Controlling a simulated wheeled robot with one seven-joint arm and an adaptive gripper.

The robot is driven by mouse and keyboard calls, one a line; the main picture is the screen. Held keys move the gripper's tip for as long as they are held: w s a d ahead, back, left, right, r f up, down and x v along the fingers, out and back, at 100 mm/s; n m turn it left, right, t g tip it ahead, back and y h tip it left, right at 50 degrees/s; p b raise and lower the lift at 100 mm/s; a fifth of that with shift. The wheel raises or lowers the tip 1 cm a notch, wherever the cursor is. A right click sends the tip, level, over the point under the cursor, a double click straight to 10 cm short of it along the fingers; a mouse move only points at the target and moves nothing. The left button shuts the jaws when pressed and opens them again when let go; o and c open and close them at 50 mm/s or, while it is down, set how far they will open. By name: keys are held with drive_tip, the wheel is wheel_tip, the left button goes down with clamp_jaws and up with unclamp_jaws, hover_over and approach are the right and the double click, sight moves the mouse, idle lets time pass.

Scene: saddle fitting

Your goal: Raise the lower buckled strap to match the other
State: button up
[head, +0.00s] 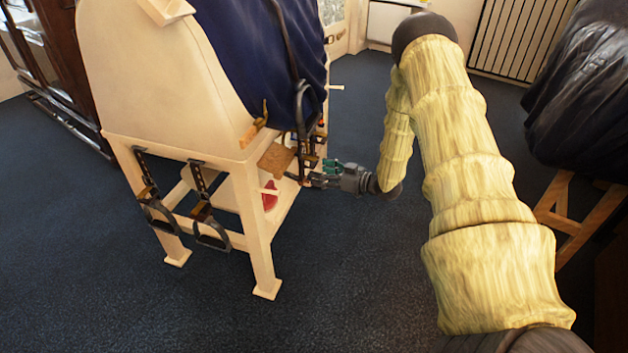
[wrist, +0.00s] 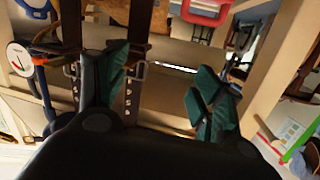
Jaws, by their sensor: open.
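Two dark straps with holes and metal buckles show in the wrist view: the left strap (wrist: 71,25) with its buckle (wrist: 70,69), and the right strap (wrist: 138,40) with its buckle (wrist: 136,71). The buckles look nearly level in this view; I cannot tell which is lower on the stand. My gripper (wrist: 160,88) is open with teal finger pads. Its left finger covers part of the space between the straps. The right strap lies between the fingers, nearer the left one; contact is unclear. In the head view my gripper (head: 312,180) is beside the stand's right side.
The pale wooden stand (head: 257,225) carries a dark blue cover (head: 250,50). Two stirrups (head: 160,215) hang on straps at its near side. A red item (head: 270,195) sits inside the stand. A black-covered shape (head: 590,100) stands right.

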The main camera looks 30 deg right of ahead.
sight(314, 164)
drive_tip(key=s+d+f+n+y+b, duration=0.1)
drive_tip(key=d+f+n+y+b, duration=0.2)
drive_tip(key=d+b, duration=0.45)
drive_tip(key=b+x, duration=0.3)
drive_tip(key=x, duration=0.7)
drive_tip(key=shift+w+a+r, duration=0.1)
drive_tip(key=shift+w+r, duration=0.05)
drive_tip(key=shift+w, duration=0.05)
drive_tip(key=shift+c, duration=0.2)
drive_tip(key=c, duration=1.4)
wheel_tip(314, 164, up, 3)
drive_tip(key=p, duration=0.3)
drive_tip(key=shift+r, duration=0.15)
